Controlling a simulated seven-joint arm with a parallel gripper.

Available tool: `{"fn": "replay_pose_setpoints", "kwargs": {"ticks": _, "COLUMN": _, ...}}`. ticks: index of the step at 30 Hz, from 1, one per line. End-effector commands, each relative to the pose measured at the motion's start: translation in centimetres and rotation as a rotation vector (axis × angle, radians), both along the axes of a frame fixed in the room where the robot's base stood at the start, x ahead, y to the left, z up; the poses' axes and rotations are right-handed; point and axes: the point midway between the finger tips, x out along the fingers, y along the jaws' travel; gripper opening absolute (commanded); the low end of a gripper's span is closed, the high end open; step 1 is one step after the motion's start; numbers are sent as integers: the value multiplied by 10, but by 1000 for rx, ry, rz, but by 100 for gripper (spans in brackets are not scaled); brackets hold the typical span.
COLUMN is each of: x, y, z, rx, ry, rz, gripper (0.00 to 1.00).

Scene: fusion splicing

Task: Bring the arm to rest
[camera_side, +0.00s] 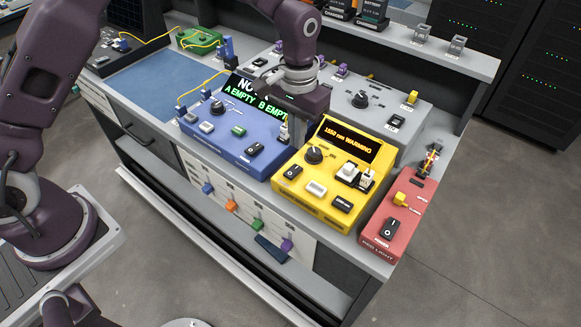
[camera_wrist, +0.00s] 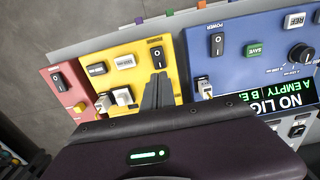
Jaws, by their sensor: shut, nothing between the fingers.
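My gripper (camera_side: 299,132) is shut and empty. In the side view it points down over the gap between the blue device (camera_side: 222,143) and the yellow device (camera_side: 289,192). In the wrist view my closed fingers (camera_wrist: 159,78) show dark against the yellow device's edge, beside the blue device. From these views I cannot tell how high the fingertips are above the devices. The yellow screen (camera_side: 347,139) reads "1550 nm WARMING". The blue screen reads "A EMPTY B EMPTY", its top line partly hidden by my arm.
A red box (camera_side: 379,246) with a black switch stands at the right end of the bench. A grey device (camera_side: 415,140) with a black knob sits behind. A blue mat (camera_side: 150,80) lies at the left. A shelf (camera_side: 470,62) runs along the back.

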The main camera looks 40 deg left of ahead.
Motion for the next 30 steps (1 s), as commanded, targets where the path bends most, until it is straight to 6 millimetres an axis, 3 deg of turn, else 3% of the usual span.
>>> {"fn": "replay_pose_setpoints", "kwargs": {"ticks": 2, "x": -2, "y": 4, "z": 15, "rx": -4, "ry": -16, "rz": 2, "gripper": 0}}
{"fn": "replay_pose_setpoints", "kwargs": {"ticks": 5, "x": -18, "y": 20, "z": 68, "rx": -17, "ry": -73, "rz": 4, "gripper": 0}}
{"fn": "replay_pose_setpoints", "kwargs": {"ticks": 9, "x": -76, "y": 54, "z": 154, "rx": -33, "ry": -187, "rz": 6, "gripper": 0}}
{"fn": "replay_pose_setpoints", "kwargs": {"ticks": 13, "x": -151, "y": 82, "z": 203, "rx": -33, "ry": -302, "rz": 6, "gripper": 0}}
{"fn": "replay_pose_setpoints", "kwargs": {"ticks": 15, "x": -192, "y": 93, "z": 214, "rx": -28, "ry": -362, "rz": 5, "gripper": 0}}
{"fn": "replay_pose_setpoints", "kwargs": {"ticks": 18, "x": -238, "y": 102, "z": 213, "rx": -16, "ry": -427, "rz": 4, "gripper": 0}}
{"fn": "replay_pose_setpoints", "kwargs": {"ticks": 21, "x": -266, "y": 107, "z": 207, "rx": -6, "ry": -470, "rz": 3, "gripper": 0}}
{"fn": "replay_pose_setpoints", "kwargs": {"ticks": 24, "x": -277, "y": 108, "z": 202, "rx": 0, "ry": -489, "rz": 1, "gripper": 0}}
{"fn": "replay_pose_setpoints", "kwargs": {"ticks": 30, "x": -279, "y": 109, "z": 201, "rx": 1, "ry": -490, "rz": 0, "gripper": 0}}
